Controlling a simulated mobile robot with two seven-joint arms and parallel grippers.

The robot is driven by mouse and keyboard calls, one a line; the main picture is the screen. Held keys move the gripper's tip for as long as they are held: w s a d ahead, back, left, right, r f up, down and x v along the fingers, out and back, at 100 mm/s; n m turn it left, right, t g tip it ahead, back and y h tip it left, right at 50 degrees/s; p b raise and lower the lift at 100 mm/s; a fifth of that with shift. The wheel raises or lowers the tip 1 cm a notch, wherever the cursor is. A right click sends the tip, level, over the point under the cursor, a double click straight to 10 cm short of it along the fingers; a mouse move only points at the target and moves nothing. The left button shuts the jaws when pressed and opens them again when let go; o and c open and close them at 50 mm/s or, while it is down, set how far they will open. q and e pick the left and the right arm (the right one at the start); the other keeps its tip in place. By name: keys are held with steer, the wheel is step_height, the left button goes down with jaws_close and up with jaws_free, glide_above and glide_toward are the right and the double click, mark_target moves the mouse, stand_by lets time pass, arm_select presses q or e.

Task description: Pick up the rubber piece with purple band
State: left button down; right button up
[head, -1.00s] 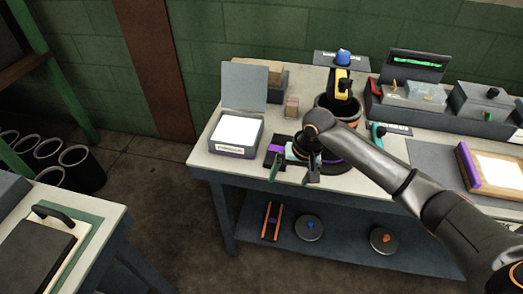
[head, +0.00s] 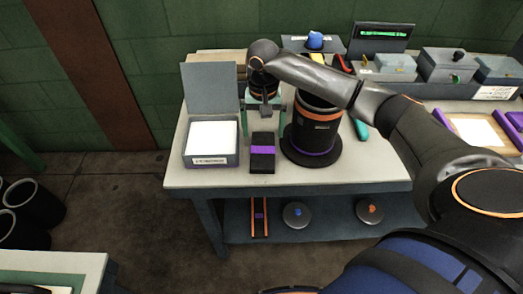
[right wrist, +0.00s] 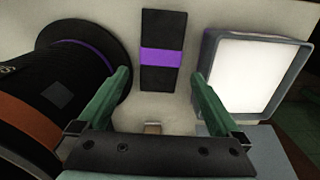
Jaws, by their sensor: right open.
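The black rubber piece with a purple band (head: 262,165) lies flat on the table, between the white-topped box and a large black cylinder. In the right wrist view the rubber piece (right wrist: 162,56) lies ahead, between the lines of the two fingers. My right gripper (head: 264,118) is at the far side of the piece. Its green fingers are spread wide and empty, and it also shows in the right wrist view (right wrist: 160,80). The fingers appear apart from the piece; their exact height above the table is hard to tell. My left gripper is not in view.
The large black cylinder with orange and purple bands (head: 314,128) stands close right of the piece. The open box with a white top (head: 211,160) is close left. A teal-handled item (head: 360,129) lies beyond the cylinder. Table between piece and front edge is clear.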

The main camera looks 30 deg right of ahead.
mark_target(263, 150)
step_height(263, 150, down, 7)
steer(key=shift+s+a, duration=0.1)
steer(key=shift+s, duration=0.05)
stand_by(0.4)
steer(key=c, duration=1.3)
